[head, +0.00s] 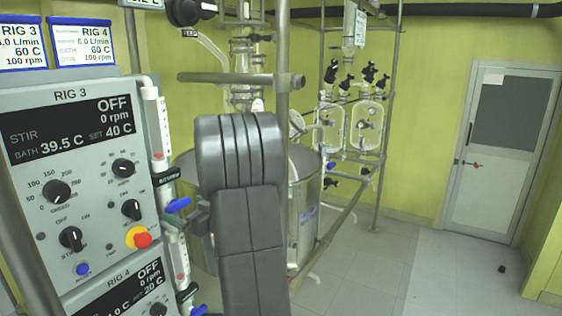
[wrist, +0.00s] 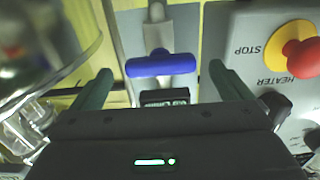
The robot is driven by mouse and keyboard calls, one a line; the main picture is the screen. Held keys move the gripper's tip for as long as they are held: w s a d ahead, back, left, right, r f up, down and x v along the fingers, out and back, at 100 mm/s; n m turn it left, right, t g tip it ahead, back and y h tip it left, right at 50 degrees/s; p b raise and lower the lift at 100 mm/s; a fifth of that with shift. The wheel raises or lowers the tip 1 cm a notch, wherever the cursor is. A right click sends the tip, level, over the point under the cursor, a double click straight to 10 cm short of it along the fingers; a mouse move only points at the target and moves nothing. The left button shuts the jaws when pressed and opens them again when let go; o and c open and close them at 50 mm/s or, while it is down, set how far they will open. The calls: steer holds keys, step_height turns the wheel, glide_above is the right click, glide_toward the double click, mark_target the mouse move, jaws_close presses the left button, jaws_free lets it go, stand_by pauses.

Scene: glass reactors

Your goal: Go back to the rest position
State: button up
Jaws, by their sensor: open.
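My gripper (wrist: 160,85) shows in the wrist view with its two dark fingers apart and nothing held between them. Beyond the fingers is a blue valve handle (wrist: 162,65), set crosswise and seen in the space between them; I cannot tell how far off it is. A blue handle (head: 178,205) shows just left of my arm, beside the RIG 3 panel (head: 75,180).
A red stop knob (wrist: 300,58) is close by the right finger in the wrist view. Glassware (wrist: 45,50) is near on the left. In the head view a steel vessel (head: 303,215) and metal frame stand behind my arm. Open floor (head: 440,270) lies to the right, before a door (head: 503,150).

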mark_target(182, 207)
steer(key=x, duration=0.3)
steer(key=shift+w+a+r+p, duration=0.15)
steer(key=shift+a+p, duration=0.2)
steer(key=shift+w+a+n, duration=0.2)
steer(key=shift+n, duration=0.1)
steer(key=shift+s+d+n+b, duration=0.15)
steer(key=shift+n+b, duration=0.35)
steer(key=shift+n, duration=0.3)
steer(key=n, duration=0.4)
steer(key=shift+b, duration=0.4)
steer(key=n, duration=0.6)
steer(key=shift+p, duration=0.35)
steer(key=shift+s+d, duration=0.1)
steer(key=shift+d, duration=0.3)
steer(key=shift+s+d, duration=0.3)
steer(key=shift+d, duration=0.1)
